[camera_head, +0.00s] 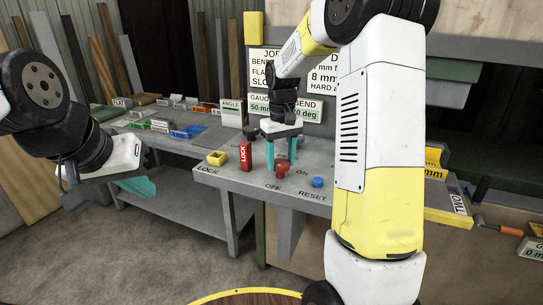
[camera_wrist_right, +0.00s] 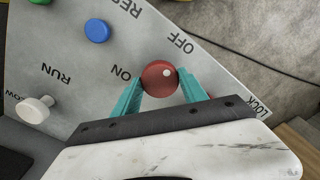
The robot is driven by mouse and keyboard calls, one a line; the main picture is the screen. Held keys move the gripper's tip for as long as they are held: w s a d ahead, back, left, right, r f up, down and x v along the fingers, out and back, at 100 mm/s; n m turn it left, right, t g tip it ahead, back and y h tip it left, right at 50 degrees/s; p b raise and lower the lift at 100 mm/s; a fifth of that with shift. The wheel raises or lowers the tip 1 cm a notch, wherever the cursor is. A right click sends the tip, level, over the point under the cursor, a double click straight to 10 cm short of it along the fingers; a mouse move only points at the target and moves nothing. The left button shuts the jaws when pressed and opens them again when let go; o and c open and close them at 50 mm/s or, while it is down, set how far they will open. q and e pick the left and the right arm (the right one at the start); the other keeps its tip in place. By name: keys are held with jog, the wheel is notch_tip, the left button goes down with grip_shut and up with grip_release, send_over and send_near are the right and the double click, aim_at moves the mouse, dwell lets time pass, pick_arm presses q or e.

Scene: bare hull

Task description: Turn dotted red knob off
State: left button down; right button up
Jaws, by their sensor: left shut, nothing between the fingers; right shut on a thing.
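The red knob (camera_head: 281,173) stands on the grey panel between the ON and OFF labels. In the right wrist view the round red knob (camera_wrist_right: 157,78) shows a small pale dot on its top, right of centre. My right gripper (camera_head: 282,158) reaches down from above with its teal fingers on either side of the knob; it also shows in the right wrist view (camera_wrist_right: 163,86), shut on the knob. My left gripper (camera_head: 138,186) is shut and empty, off at the left, away from the panel.
The right wrist view shows a white knob (camera_wrist_right: 35,110) by RUN. Open floor lies at the lower left.

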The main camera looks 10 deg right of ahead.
aim_at(281, 162)
jog(key=shift+w+m, duration=0.1)
jog(key=shift+m, duration=0.4)
jog(key=o, duration=1.4)
jog(key=shift+c, duration=0.2)
notch_tip(281, 162, up, 8)
jog(key=shift+f, duration=0.2)
jog(key=shift+r, duration=0.15)
